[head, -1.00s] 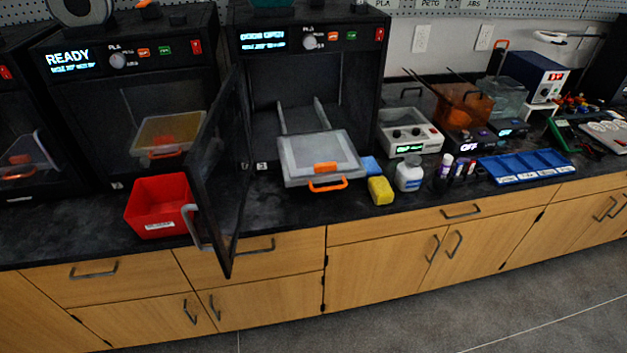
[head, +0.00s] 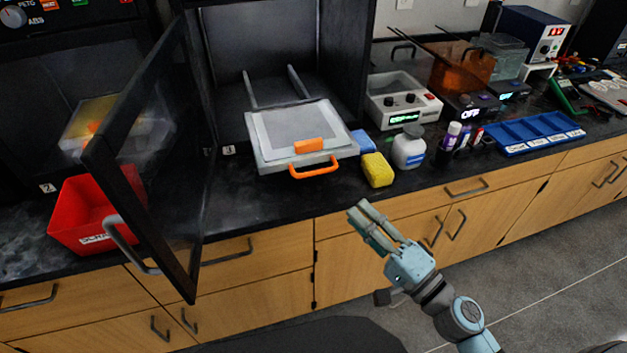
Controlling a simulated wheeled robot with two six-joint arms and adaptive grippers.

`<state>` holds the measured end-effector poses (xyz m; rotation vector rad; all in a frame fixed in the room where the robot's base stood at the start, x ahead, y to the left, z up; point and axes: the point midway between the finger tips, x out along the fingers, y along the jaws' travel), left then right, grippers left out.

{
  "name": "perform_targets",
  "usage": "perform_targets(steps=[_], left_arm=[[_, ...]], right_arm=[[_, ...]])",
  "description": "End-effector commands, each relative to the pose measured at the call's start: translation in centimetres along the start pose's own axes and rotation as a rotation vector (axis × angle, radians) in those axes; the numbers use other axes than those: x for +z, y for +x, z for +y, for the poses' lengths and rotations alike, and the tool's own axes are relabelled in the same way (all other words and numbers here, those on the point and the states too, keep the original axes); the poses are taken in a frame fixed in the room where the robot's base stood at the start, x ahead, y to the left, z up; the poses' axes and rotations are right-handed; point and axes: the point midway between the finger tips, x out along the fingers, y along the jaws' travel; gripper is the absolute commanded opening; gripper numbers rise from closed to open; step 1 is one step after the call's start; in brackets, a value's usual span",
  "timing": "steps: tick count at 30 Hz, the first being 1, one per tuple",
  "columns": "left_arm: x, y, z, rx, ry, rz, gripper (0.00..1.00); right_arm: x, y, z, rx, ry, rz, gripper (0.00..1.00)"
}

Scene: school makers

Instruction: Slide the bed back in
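The print bed (head: 275,131) is a pale grey plate pulled out of the open printer (head: 262,50) on its two rails (head: 298,80). An orange block (head: 308,146) sits on its front edge, and an orange handle (head: 314,170) sticks out in front. The printer's dark door (head: 150,150) stands swung open on the left. My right gripper (head: 363,221) is in front of the counter, below and to the right of the handle, apart from it. It looks empty, and its fingers appear close together; the gap is unclear. My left gripper is not in view.
A yellow sponge (head: 377,170), a blue sponge (head: 362,141) and a white jar (head: 408,148) stand close to the right of the bed. A red bin (head: 84,214) is behind the open door. A blue tray (head: 536,134) lies farther right. The counter below the bed is clear.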

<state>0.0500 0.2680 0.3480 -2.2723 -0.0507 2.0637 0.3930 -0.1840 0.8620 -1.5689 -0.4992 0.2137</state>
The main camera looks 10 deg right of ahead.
Motion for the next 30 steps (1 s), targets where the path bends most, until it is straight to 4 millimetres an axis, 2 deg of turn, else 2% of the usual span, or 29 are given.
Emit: perform_targets(steps=[1,7,12,15,21,28,30], left_arm=[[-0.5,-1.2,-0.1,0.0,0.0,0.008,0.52],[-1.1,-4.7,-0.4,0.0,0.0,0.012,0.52],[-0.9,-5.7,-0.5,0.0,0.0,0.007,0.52],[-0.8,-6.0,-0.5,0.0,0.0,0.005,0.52],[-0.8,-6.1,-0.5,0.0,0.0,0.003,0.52],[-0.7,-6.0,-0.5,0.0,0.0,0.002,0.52],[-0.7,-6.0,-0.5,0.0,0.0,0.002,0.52]], right_arm=[[-0.1,0.8,-0.9,-0.006,0.004,0.002,0.28],[0.1,6.2,-1.3,-0.006,0.008,-0.001,0.28],[0.1,10.7,-0.8,-0.003,0.007,-0.002,0.28],[0.1,12.5,-0.5,-0.001,0.006,-0.002,0.28],[0.2,14.1,-0.3,0.0,0.005,-0.003,0.28],[0.2,14.1,-0.3,0.001,0.005,-0.003,0.28],[0.2,14.1,-0.3,0.001,0.005,-0.003,0.17]])
